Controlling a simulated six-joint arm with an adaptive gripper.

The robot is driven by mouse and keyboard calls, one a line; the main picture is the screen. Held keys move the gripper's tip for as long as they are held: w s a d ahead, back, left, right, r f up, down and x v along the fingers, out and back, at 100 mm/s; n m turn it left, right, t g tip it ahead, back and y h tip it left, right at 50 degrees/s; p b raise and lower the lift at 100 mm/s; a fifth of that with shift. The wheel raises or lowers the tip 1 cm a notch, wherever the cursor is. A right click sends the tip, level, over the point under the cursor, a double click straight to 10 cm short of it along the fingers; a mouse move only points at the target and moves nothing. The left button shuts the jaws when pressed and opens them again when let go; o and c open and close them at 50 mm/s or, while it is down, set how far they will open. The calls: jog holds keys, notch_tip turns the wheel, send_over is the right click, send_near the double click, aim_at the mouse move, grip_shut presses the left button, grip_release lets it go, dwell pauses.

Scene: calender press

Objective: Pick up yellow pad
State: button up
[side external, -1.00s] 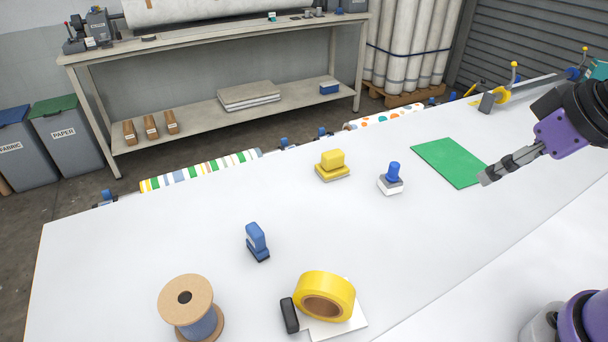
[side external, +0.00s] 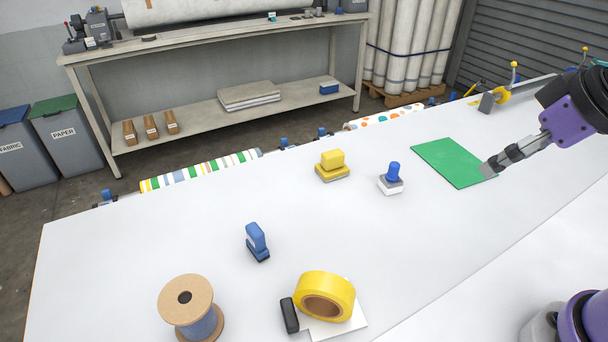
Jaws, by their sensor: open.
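The yellow pad (side external: 332,166) is a block with a yellow grip on a wider yellow base with a pale underside. It sits upright on the white table (side external: 180,240), near its far edge. My gripper (side external: 488,170) is at the right, over the right edge of the green mat (side external: 445,160), well apart from the yellow pad. It is open and I see nothing in it. A white and blue stamp-like tool (side external: 391,179) stands between the pad and my gripper.
A blue handled tool (side external: 257,242), a yellow tape roll (side external: 324,297) on a white sheet, a small black block (side external: 289,315) and a blue spool (side external: 190,308) stand nearer the front. Striped fabric (side external: 200,170) lies along the far edge. The table around the pad is clear.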

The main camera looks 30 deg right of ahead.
notch_tip(320, 180, up, 4)
jog(key=m+t, duration=1.2)
jog(key=m, duration=2.4)
send_over(337, 157)
jog(key=s, duration=0.2)
jog(key=shift+h, duration=0.3)
jog(key=f, duration=2)
jog(key=shift+w+a, duration=0.1)
jog(key=shift+w, duration=0.1)
jog(key=shift+w+f, duration=0.1)
jog(key=shift+f, duration=0.05)
jog(key=shift+w, duration=2.4)
